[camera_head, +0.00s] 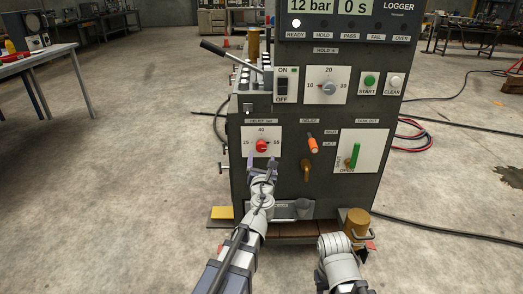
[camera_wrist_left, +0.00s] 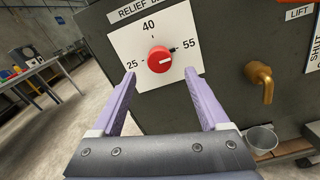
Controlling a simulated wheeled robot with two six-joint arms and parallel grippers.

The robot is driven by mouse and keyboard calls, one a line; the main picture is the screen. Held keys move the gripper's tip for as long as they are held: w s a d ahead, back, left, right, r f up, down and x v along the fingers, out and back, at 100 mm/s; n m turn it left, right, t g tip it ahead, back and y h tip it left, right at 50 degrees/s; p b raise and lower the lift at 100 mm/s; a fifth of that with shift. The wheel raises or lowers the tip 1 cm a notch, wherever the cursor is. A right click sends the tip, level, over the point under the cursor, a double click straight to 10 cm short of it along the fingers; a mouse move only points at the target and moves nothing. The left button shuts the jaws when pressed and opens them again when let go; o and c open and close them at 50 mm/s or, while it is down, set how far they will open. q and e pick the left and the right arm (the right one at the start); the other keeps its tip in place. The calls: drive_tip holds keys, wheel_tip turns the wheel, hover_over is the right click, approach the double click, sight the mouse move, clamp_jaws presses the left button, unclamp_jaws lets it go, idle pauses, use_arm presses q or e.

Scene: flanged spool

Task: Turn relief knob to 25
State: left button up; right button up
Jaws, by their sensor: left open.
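The red relief knob (camera_head: 262,146) sits on a white dial plate on the front of the grey machine. The plate reads 25 at left, 40 at top and 55 at right. In the left wrist view the knob (camera_wrist_left: 159,61) shows a white mark on the side toward 55. My left gripper (camera_head: 262,161) is open just below and in front of the knob. In the wrist view its two purple fingers (camera_wrist_left: 158,77) stand apart on either side below the knob, with nothing between them. My right arm shows at the bottom of the head view, but I see no gripper fingers on it.
Above are a hold dial (camera_head: 328,88) and an on/off switch (camera_head: 282,87). A table (camera_head: 40,62) stands far left.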

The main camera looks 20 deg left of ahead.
sight(261, 149)
use_arm(q)
drive_tip(key=x, duration=0.7)
drive_tip(key=shift+w+a, duration=0.1)
drive_tip(key=shift+w, duration=0.15)
clamp_jaws()
idle(0.3)
